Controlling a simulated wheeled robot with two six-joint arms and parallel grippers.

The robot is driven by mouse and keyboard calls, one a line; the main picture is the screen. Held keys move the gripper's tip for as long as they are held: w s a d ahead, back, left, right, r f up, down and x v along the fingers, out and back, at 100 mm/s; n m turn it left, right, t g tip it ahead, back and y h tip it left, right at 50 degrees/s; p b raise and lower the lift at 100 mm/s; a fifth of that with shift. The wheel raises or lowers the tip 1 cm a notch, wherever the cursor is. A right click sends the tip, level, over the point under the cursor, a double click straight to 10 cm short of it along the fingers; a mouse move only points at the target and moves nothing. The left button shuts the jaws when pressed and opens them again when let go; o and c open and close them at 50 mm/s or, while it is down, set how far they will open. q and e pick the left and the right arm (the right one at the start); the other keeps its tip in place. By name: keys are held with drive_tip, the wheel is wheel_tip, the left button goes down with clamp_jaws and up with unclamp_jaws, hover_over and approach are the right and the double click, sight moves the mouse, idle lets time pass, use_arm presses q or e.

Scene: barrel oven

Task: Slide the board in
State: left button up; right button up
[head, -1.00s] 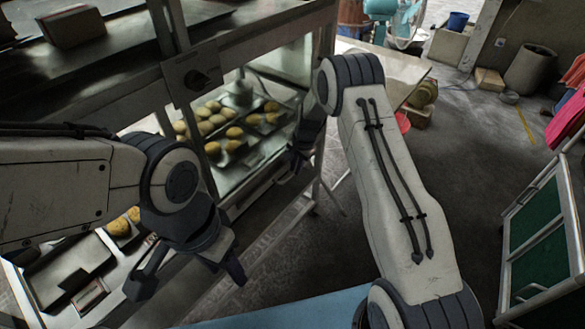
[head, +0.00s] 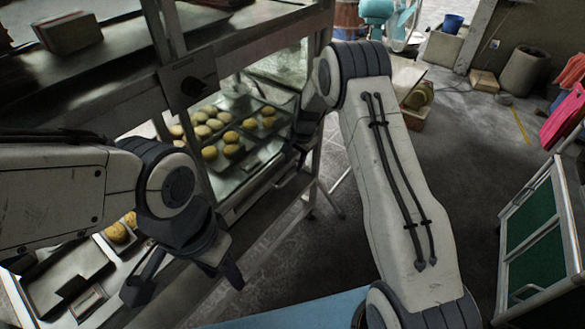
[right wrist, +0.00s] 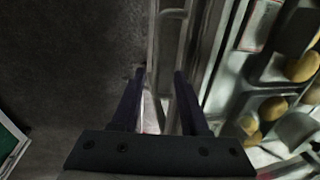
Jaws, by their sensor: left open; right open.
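Dark trays of round yellow buns (head: 262,152) lie inside the glass-sided cabinet (head: 170,80); I cannot tell which piece is the board. The trays also show at the right of the right wrist view (right wrist: 270,125). My right gripper (right wrist: 158,78) is open, its fingers either side of a pale metal edge or rail; I cannot tell if they touch it. In the head view it is dark and partly hidden at the cabinet's right end. My left gripper (head: 185,288) is open and empty, pointing down in front of the cabinet, right of a lower tray (head: 65,275).
A metal cabinet post (head: 190,110) with a dark knob stands between my arms. A blue surface (head: 300,312) lies at the bottom. A green-panelled cabinet (head: 540,240) stands at the right. The grey floor between is mostly clear. A blue-green fan (head: 390,15) is at the back.

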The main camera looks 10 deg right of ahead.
wheel_tip(320, 180, up, 6)
drive_tip(key=shift+s+d, duration=0.4)
drive_tip(key=shift+s, duration=0.05)
drive_tip(key=shift+a, duration=0.1)
drive_tip(key=s+a+r+n, duration=0.8)
drive_tip(key=s+a+r, duration=0.3)
drive_tip(key=s+a, duration=0.3)
drive_tip(key=s+d+r+n+g, duration=0.15)
drive_tip(key=s+n, duration=0.35)
drive_tip(key=s, duration=0.8)
drive_tip(key=s+r+n, duration=0.2)
drive_tip(key=s+n, duration=0.3)
drive_tip(key=s, duration=0.8)
wheel_tip(320, 180, up, 15)
drive_tip(key=p, duration=1.5)
drive_tip(key=shift+w+m, duration=0.3)
drive_tip(key=shift+w, duration=0.15)
